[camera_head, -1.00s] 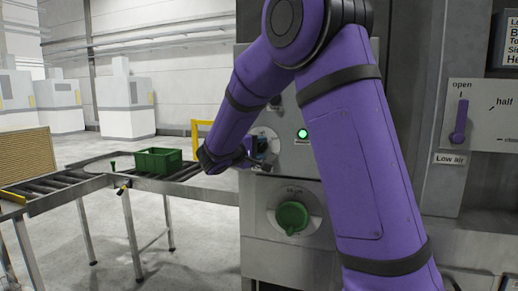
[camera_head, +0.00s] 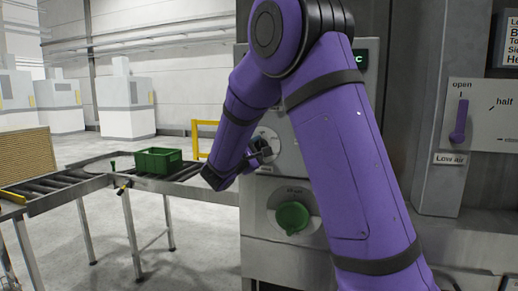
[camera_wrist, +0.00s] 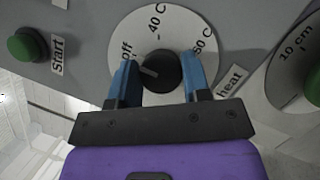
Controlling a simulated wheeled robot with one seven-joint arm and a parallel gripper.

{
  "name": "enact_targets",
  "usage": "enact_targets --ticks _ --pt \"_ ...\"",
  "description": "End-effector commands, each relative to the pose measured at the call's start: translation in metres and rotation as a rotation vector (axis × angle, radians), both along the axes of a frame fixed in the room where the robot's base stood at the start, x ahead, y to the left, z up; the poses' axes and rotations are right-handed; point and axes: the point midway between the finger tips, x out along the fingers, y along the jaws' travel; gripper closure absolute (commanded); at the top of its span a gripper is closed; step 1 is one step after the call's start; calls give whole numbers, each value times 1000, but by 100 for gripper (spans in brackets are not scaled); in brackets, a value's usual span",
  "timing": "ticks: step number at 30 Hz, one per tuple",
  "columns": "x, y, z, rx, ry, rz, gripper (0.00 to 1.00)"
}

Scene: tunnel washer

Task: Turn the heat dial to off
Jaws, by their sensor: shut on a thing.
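The heat dial's white face (camera_wrist: 180,28) fills the middle of the wrist view, with marks for off, 40 C and a higher temperature. Its black knob (camera_wrist: 163,73) sits between the two blue fingers of my gripper (camera_wrist: 162,78), which is shut on it. The knob's pale pointer line points left, close to the off mark and slightly below that word. In the head view the dial (camera_head: 269,133) is partly hidden behind my gripper (camera_head: 262,149) and wrist.
A green start button (camera_wrist: 27,45) is beside the dial. A green knob (camera_head: 292,217) on another dial is below it. A low-air lever (camera_head: 459,121) is at the right. A green crate (camera_head: 158,161) stands on the roller conveyor (camera_head: 82,178) at the left.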

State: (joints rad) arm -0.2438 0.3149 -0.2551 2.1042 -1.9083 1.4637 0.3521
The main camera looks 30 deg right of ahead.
Motion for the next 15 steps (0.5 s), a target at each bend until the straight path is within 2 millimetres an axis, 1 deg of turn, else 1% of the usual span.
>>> enact_targets --ticks 14,15 --pt "0 1 -1 -8 14 2 80" --pt "0 1 -1 -8 14 2 52"
